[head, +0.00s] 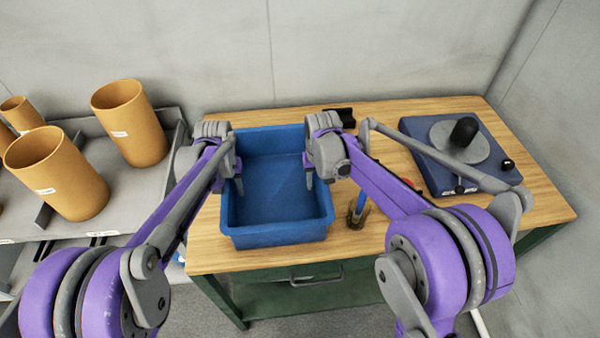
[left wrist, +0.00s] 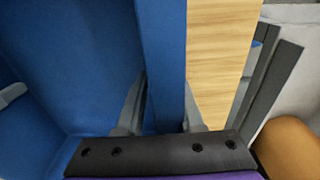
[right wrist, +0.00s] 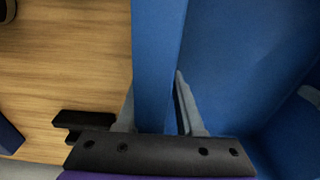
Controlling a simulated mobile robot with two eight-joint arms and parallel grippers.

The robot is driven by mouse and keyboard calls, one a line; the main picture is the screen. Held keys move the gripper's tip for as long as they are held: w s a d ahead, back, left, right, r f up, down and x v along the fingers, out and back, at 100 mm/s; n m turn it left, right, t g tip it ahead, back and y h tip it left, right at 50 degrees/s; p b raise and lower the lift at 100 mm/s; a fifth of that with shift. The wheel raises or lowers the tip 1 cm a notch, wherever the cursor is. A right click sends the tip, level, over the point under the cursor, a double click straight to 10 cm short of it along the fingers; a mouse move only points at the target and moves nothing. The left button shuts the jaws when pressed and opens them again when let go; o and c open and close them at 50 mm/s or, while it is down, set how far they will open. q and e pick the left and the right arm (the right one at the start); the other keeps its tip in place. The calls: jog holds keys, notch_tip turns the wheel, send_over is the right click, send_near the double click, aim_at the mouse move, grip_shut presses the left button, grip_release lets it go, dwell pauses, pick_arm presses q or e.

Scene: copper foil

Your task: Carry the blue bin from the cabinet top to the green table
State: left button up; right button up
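The blue bin (head: 272,232) is an open, empty box standing upright on a wooden-topped bench (head: 370,255) with a green frame. My left gripper (head: 236,178) straddles the bin's left wall, one finger inside and one outside; in the left wrist view (left wrist: 164,90) the fingers lie close against the wall. My right gripper (head: 322,178) straddles the right wall the same way, seen in the right wrist view (right wrist: 155,85). Both look shut on the bin. The bin appears to rest on the wood; any small gap beneath is hidden.
A blue device with a grey disc and black knob (head: 440,168) stands at right on the bench. A cup of tools (head: 356,215) is close to the bin's right side, and a black object (head: 340,116) lies behind. Orange cylinders (head: 60,175) stand on the grey shelf unit (head: 120,200) at left.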

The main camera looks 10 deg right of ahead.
pick_arm(q)
jog(key=r, duration=1.1)
jog(key=shift+s+r, duration=0.1)
jog(key=shift+s, duration=0.3)
jog(key=shift+r, duration=0.2)
pick_arm(e)
jog(key=shift+r, duration=0.2)
jog(key=r, duration=0.7)
jog(key=s+r, duration=0.1)
jog(key=r, duration=0.3)
jog(key=shift+r, duration=0.35)
jog(key=shift+w, duration=0.1)
pick_arm(q)
jog(key=shift+s, duration=0.1)
